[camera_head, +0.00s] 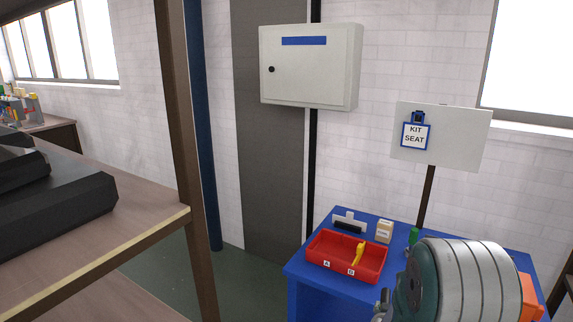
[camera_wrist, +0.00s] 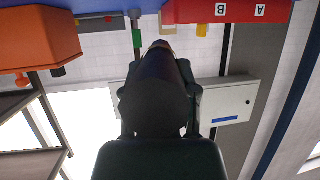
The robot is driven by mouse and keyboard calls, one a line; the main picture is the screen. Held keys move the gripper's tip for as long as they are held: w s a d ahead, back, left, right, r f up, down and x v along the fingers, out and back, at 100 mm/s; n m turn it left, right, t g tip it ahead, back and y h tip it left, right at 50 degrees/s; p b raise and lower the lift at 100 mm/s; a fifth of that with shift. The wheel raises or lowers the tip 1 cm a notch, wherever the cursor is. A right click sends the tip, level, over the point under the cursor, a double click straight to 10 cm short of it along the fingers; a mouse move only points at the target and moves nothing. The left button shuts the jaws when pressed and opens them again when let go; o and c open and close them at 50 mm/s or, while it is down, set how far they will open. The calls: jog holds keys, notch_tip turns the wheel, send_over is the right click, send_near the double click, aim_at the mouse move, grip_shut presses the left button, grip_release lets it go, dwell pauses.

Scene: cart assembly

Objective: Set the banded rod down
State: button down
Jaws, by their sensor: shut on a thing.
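My gripper (camera_wrist: 160,52) points away from the wrist camera, which sees the room upside down. It is shut on the banded rod, of which only a small brownish end (camera_wrist: 162,43) shows past the dark fingers. Its bands cannot be made out. In the head view my grey and teal arm link hides the gripper and the rod. The gripper is over the blue table (camera_head: 330,220), with the red tray (camera_head: 325,262) beside it. The tray also shows in the wrist view (camera_wrist: 190,10). I cannot tell whether the rod touches anything.
The tray has compartments labelled A and B, with a yellow piece (camera_head: 359,254) sticking up. A white-and-black piece (camera_head: 349,222) and a small cream box (camera_head: 384,231) stand behind it. A KIT SEAT sign (camera_head: 440,136) rises at the back. An orange bin (camera_wrist: 40,38) stands across the table.

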jog(key=s+a+f+n+t+y, duration=0.1)
jog(key=s+a+f+n+y, duration=0.1)
jog(key=a+f+y, duration=0.3)
jog(key=s+a+f+n, duration=0.2)
jog(key=a, duration=0.6)
jog(key=w+d+r+m+h, duration=0.1)
jog(key=d+r, duration=0.1)
jog(key=d, duration=0.1)
jog(key=w+d+r+m+h, duration=0.1)
jog(key=d+r+h, duration=0.1)
jog(key=d, duration=0.2)
jog(key=w+d+r+m+h, duration=0.1)
jog(key=w+d+r, duration=0.1)
jog(key=d, duration=0.2)
jog(key=shift+d+r+g, duration=0.15)
jog(key=shift+d+g, duration=0.1)
jog(key=shift+g, duration=0.05)
jog(key=d+r+m+g+h, duration=0.2)
jog(key=d+r+m+h, duration=0.2)
jog(key=d, duration=0.6)
notch_tip(320, 180, up, 3)
jog(key=shift+f, duration=0.15)
jog(key=shift+s, duration=0.1)
